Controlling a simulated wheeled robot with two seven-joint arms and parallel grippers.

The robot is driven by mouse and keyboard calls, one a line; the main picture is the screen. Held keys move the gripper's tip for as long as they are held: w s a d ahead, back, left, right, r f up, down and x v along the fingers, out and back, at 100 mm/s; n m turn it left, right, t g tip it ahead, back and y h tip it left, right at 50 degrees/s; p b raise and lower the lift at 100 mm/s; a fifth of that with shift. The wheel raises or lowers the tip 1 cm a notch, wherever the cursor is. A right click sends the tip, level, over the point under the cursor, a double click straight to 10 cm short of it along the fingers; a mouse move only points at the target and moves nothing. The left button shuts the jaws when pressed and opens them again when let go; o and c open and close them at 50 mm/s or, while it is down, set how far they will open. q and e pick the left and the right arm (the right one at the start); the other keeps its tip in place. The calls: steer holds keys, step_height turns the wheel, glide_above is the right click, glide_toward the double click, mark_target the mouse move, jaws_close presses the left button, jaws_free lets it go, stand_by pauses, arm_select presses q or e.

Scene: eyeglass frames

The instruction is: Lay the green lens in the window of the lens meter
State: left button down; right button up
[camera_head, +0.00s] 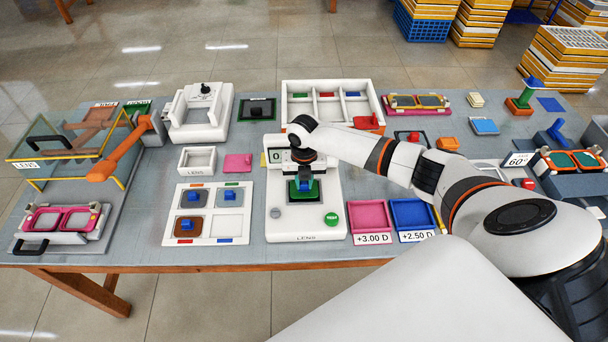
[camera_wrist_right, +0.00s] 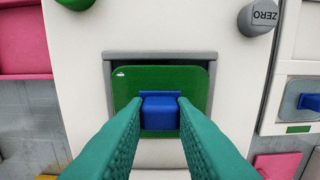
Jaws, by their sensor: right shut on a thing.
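The green lens (camera_head: 305,195) is a flat green square with a blue grip block on top, also clear in the right wrist view (camera_wrist_right: 190,105). My right gripper (camera_head: 304,178) is shut on the blue block (camera_wrist_right: 160,110) with its two teal fingers. The lens is over the grey-rimmed window (camera_wrist_right: 160,55) of the white lens meter (camera_head: 283,226). In the wrist view a dark strip of the window shows along the lens's upper edge. I cannot tell whether the lens touches the window's floor. My left gripper is not in view.
The meter's display (camera_head: 276,156) reads 0 beside my right wrist. A white lens tray (camera_head: 205,241) with several blue-gripped lenses stands to the left. Pink (camera_head: 370,215) and blue (camera_head: 412,213) bins stand close on the right.

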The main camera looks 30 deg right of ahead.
steer(key=shift+f, duration=0.65)
stand_by(1.1)
steer(key=o, duration=1)
steer(key=shift+o, duration=0.2)
steer(key=shift+r, duration=0.1)
step_height(320, 180, up, 12)
steer(key=b, duration=0.1)
steer(key=shift+b, duration=0.4)
